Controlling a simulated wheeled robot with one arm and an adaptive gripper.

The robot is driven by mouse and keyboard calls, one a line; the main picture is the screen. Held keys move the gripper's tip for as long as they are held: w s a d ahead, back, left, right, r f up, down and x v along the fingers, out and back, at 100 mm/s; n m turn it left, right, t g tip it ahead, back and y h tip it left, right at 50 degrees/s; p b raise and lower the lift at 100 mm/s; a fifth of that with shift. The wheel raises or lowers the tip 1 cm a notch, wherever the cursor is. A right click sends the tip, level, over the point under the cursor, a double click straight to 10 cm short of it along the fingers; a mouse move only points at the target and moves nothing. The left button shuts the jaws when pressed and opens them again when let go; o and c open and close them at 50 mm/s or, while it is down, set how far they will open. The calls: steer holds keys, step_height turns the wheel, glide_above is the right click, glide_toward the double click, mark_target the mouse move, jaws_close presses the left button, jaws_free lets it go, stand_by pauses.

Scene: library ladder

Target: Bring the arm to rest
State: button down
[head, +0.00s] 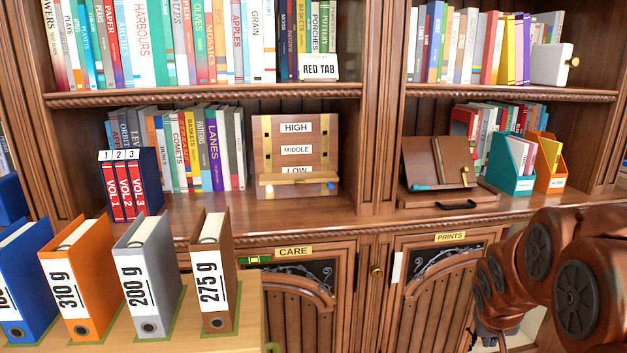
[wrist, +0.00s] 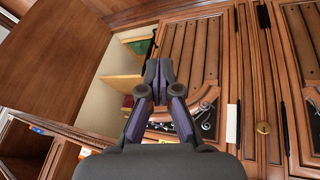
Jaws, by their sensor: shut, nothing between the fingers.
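My gripper (wrist: 158,72) is in the middle of the wrist view, with its two dark fingers together and nothing between them. Cabinet woodwork and a carved door (wrist: 190,60) show behind the fingers. In the head view my reddish-brown arm is bent at the lower right, in front of the cabinet's lower part. Its far end hangs down near the bottom edge, where the gripper is mostly hidden by the arm and cannot be made out clearly.
The PRINTS door (head: 432,285) stands beside the arm; the CARE door (head: 290,310) is further left. A table (head: 250,300) at lower left holds several weight-labelled binders. A reading stand (head: 435,162) is on the ledge. The wrist view shows an open compartment (wrist: 118,68) and a brass knob (wrist: 263,127).

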steer(key=s+a+n+g+y, duration=0.1)
steer(key=s+a+g, duration=0.1)
steer(key=s+a, duration=0.6)
steer(key=s+a+g+y, duration=0.1)
steer(key=s+a+g, duration=0.25)
steer(key=s, duration=0.75)
steer(key=s+a+n+g+y, duration=0.1)
steer(key=s+a, duration=0.6)
steer(key=s, duration=0.3)
steer(key=s+p+v, duration=0.2)
steer(key=p+v, duration=1)
steer(key=s+d+r+p+v, duration=0.1)
steer(key=s+p+v, duration=0.2)
steer(key=p+v, duration=0.9)
steer(key=shift+s+r, duration=0.3)
steer(key=shift+r, duration=0.55)
steer(key=shift+t, duration=0.25)
